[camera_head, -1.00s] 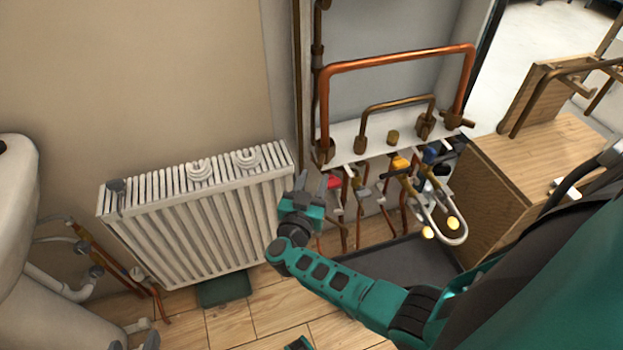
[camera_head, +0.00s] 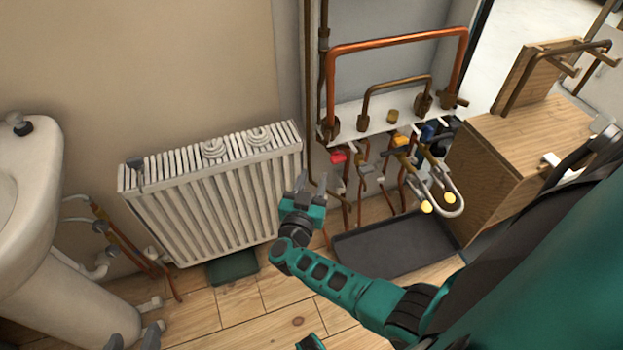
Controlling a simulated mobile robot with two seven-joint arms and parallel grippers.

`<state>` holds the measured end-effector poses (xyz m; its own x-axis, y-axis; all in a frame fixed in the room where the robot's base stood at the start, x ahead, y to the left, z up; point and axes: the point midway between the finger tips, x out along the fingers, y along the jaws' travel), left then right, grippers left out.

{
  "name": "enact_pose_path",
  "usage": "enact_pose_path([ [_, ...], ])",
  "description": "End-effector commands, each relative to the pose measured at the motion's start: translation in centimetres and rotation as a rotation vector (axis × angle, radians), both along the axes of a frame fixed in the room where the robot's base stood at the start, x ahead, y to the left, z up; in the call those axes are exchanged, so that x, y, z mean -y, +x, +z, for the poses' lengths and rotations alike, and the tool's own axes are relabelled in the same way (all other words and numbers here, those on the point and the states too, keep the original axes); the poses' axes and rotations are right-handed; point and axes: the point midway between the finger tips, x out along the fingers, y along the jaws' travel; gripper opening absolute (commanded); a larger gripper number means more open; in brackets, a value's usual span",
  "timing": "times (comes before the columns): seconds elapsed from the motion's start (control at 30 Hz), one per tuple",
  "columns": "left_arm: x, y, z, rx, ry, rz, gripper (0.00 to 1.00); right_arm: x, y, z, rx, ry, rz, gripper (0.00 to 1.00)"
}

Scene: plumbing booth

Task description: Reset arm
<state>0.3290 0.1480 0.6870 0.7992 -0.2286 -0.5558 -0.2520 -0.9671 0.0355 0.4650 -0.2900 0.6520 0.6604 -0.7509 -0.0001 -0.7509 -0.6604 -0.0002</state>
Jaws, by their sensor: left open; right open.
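My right gripper (camera_head: 312,184) is open and empty. Its two grey fingers point up, in front of the right end of the white radiator and left of the pipe valves. My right arm reaches to it from the lower right. My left gripper (camera_head: 134,338) shows only as two grey fingertips at the bottom edge, apart from each other, in front of the washbasin's pedestal. The rest of it is cut off by the frame, and nothing shows between the tips.
The white radiator (camera_head: 215,200) stands against the wall. A washbasin (camera_head: 30,215) is at the left. Copper pipes (camera_head: 395,42) and valves rise behind a dark tray (camera_head: 395,250). A wooden cabinet (camera_head: 530,140) stands at the right. Wooden floor (camera_head: 245,305) is clear in front.

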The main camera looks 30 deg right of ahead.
Motion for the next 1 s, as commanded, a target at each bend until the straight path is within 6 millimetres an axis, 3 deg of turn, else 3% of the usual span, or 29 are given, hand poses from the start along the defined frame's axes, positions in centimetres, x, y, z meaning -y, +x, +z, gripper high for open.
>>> enact_pose_path([
  [0.73,-0.1,0.0,0.3,0.001,0.007,-0.004,0.57,-0.2,0.0,0.4,0.013,0.002,0.03,0.41],
  [0.87,-0.3,0.0,1.4,0.006,0.011,-0.005,0.57,-1.9,0.3,2.3,0.064,0.019,0.194,0.41],
  [1.0,-0.7,0.0,2.5,0.01,0.019,0.002,0.57,-5.7,-0.4,5.3,0.094,0.056,0.504,0.41],
])
